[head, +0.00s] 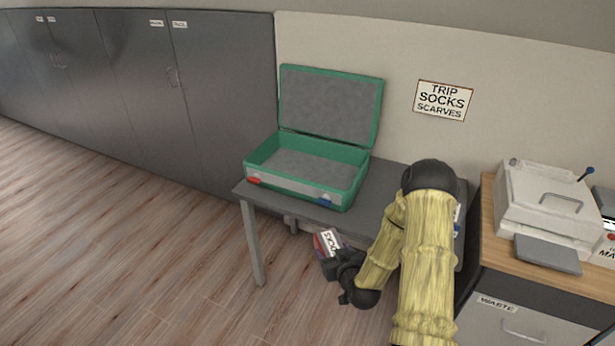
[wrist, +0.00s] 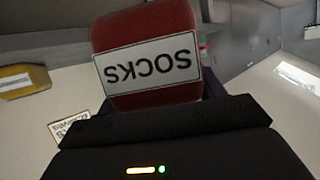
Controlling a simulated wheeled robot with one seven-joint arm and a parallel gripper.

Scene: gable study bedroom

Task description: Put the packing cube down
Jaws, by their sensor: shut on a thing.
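The packing cube (head: 326,241) is red with a white SOCKS label. My gripper (head: 340,262) is shut on it and holds it in the air in front of the grey table's front edge, over the floor. In the wrist view the red cube (wrist: 150,50) fills the upper middle, its label upside down, above the dark gripper body (wrist: 165,130). The fingertips are mostly hidden. A green suitcase (head: 264,180) lies open and empty on the table (head: 386,190), with a grey lining and its lid up against the wall.
A wall sign (head: 444,100) reads TRIP SOCKS SCARVES. Dark lockers (head: 150,90) line the left wall. A wooden-topped cabinet (head: 497,262) with a white printer-like machine (head: 545,205) stands at the right. My arm covers the table's right part. The floor at left is clear.

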